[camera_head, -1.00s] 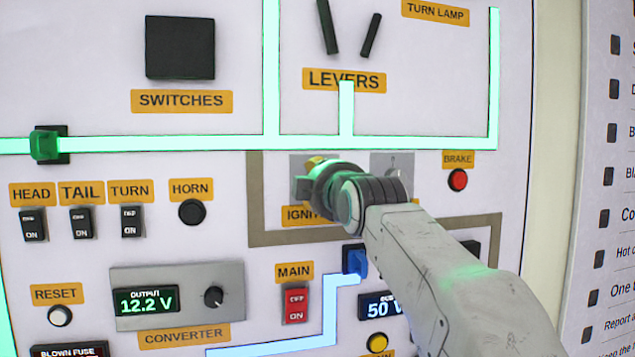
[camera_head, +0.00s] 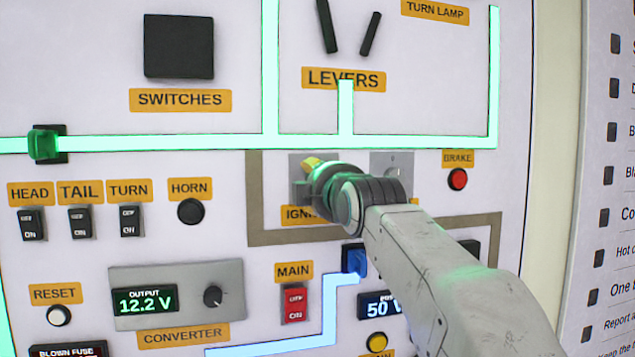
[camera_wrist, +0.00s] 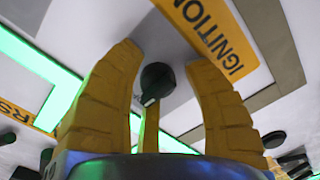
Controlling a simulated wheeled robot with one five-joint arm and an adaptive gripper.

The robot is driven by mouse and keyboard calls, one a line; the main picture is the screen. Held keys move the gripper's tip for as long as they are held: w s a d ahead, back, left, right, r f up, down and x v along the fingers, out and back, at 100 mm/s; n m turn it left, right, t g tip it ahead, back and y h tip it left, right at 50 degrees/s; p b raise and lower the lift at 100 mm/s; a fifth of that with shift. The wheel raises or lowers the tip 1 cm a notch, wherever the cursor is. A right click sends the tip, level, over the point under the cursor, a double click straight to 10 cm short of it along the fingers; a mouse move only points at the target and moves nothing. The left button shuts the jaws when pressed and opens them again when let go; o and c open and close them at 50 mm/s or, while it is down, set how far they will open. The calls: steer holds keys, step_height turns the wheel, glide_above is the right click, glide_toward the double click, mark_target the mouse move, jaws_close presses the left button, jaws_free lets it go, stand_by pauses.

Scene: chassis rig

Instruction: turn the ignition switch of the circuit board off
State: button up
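The ignition switch (camera_wrist: 157,80) is a dark round knob on the white panel. The knob's exact setting cannot be told.
A second grey plate (camera_head: 391,163) and the red brake button (camera_head: 457,180) are to the right of my gripper. A blue connector (camera_head: 354,260) and the red main switch (camera_head: 294,304) are below. The panel above, up to the green strip (camera_head: 400,142), is flat.

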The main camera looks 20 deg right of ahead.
steer(key=shift+o, duration=1.1)
steer(key=shift+r, duration=0.15)
steer(key=shift+s, duration=0.1)
steer(key=shift+s, duration=0.25)
steer(key=s, duration=1.1)
steer(key=shift+s, duration=0.2)
